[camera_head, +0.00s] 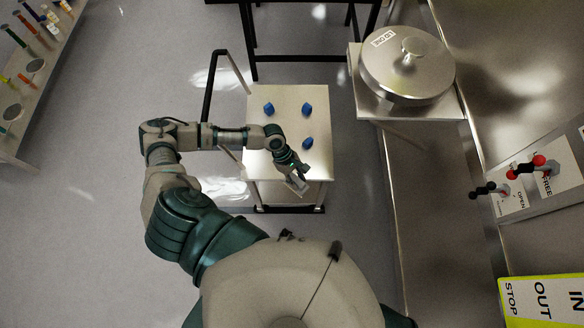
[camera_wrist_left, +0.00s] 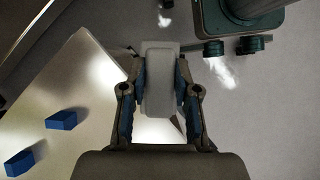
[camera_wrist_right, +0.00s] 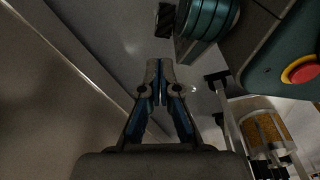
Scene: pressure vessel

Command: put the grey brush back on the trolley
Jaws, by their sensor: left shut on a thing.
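The grey brush (camera_head: 296,186) is in my left gripper (camera_head: 299,176), near the front right corner of the trolley top (camera_head: 320,165). In the left wrist view the left gripper (camera_wrist_left: 160,88) is shut on the pale grey block-like brush (camera_wrist_left: 158,75), with a finger on each side. The trolley top (camera_wrist_left: 85,85) lies to the left of the brush there. I cannot tell whether the brush touches the trolley. My right gripper (camera_wrist_right: 160,78) shows only in its wrist view, with its fingers together and nothing seen between them.
Several blue blocks, one of them at the back left (camera_head: 269,108), stand on the trolley top. A lidded steel vessel (camera_head: 408,68) stands at the right back. A panel with red and black handles (camera_head: 528,168) is at the far right. A tool shelf (camera_head: 42,62) is at the far left.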

